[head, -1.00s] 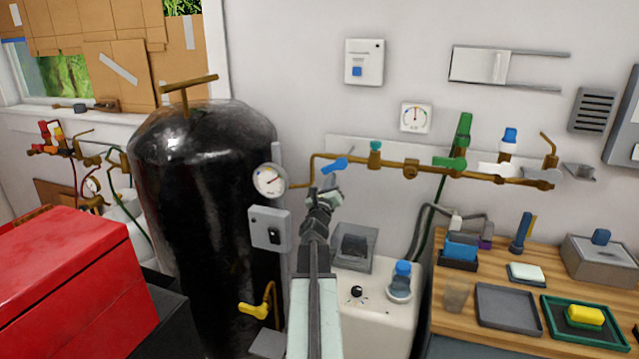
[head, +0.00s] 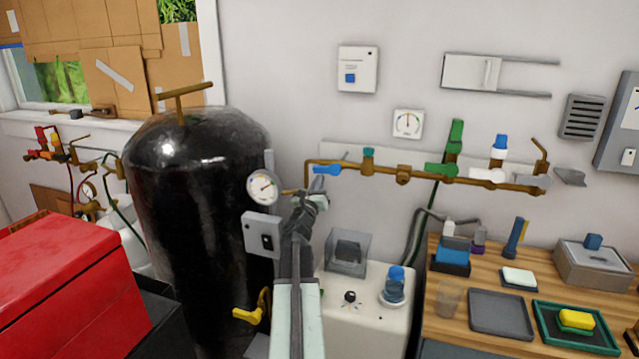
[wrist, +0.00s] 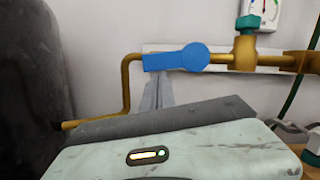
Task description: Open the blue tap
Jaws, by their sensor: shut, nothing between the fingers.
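The blue tap (head: 327,169) is a flat blue lever with a round hub on the brass pipe, left of the green-topped valve. In the wrist view, the blue tap (wrist: 180,58) lies nearly level, in line with the pipe, its free end pointing left. My gripper (head: 317,184) is shut and empty just below the lever's left end. In the wrist view, the grey fingers of my gripper (wrist: 158,92) reach up to the lever's underside; I cannot tell whether they touch it.
The brass pipe (head: 378,178) runs along the wall with green and white-blue taps to the right. A black tank (head: 195,200) with a round gauge (head: 263,187) stands close on the left. A white cabinet (head: 365,315) is below, beside a wooden bench (head: 470,260).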

